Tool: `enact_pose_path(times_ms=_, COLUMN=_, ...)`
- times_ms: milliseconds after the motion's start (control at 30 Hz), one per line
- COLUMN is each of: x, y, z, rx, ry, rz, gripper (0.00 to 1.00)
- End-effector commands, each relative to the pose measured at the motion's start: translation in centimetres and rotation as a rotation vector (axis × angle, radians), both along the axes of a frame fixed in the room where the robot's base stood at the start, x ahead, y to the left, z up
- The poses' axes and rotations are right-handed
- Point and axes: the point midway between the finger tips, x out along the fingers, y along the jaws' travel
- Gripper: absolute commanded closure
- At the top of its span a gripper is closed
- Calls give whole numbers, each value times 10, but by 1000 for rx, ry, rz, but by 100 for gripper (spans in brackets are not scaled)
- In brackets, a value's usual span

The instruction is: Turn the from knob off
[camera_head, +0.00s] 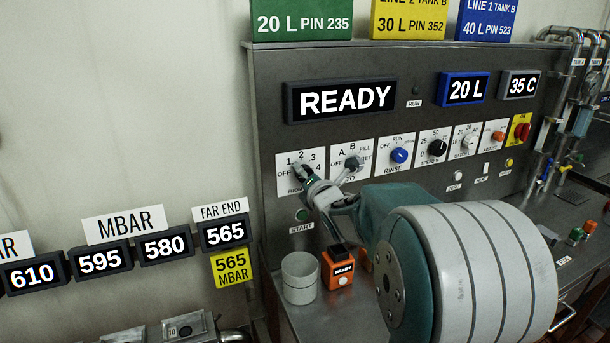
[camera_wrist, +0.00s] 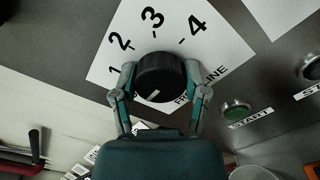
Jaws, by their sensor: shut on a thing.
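The from knob (camera_wrist: 160,76) is round and black, on a white plate (camera_wrist: 212,50) marked 1 to 4 and "FROM LINE". My gripper (camera_wrist: 160,82) has one finger on each side of the knob and is shut on it. A small pale mark shows low on the knob's face in the wrist view. The plate's lower left is hidden by my finger, and I cannot see the OFF mark there. In the head view the plate (camera_head: 287,152) is at the panel's left end, with my gripper partly covering the knob.
A green start button (camera_wrist: 236,111) is right of the plate in the wrist view. The to-knob plate (camera_head: 341,150) and the blue rinse knob (camera_head: 400,155) are to the right. A white cup (camera_head: 299,278) and an orange box (camera_head: 338,272) stand below my arm. The display reads READY (camera_head: 345,99).

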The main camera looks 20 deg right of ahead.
Motion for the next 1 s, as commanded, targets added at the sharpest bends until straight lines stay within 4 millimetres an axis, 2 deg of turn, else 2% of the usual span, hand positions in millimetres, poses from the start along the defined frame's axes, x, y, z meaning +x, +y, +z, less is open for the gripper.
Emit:
enact_pose_path(times_ms=33, x=-1, y=1, z=-9, rx=0, ry=20, rz=1, gripper=90)
enact_pose_path(times_ms=233, x=0, y=1, z=-9, rx=0, ry=20, rz=1, gripper=90)
enact_pose_path(times_ms=267, x=-1, y=1, z=-9, rx=1, ry=20, rz=1, gripper=29)
enact_pose_path(times_ms=300, x=-1, y=1, z=-9, rx=1, ry=21, rz=1, gripper=11)
enact_pose_path(times_ms=333, x=-1, y=1, z=-9, rx=1, ry=20, rz=1, gripper=7)
enact_pose_path(times_ms=767, x=-3, y=0, z=-3, rx=1, ry=7, rz=-1, gripper=7)
enact_pose_path(times_ms=867, x=-12, y=0, z=-2, rx=1, ry=6, rz=-1, gripper=7)
enact_pose_path(times_ms=1000, x=-38, y=0, z=-2, rx=1, ry=7, rz=-3, gripper=7)
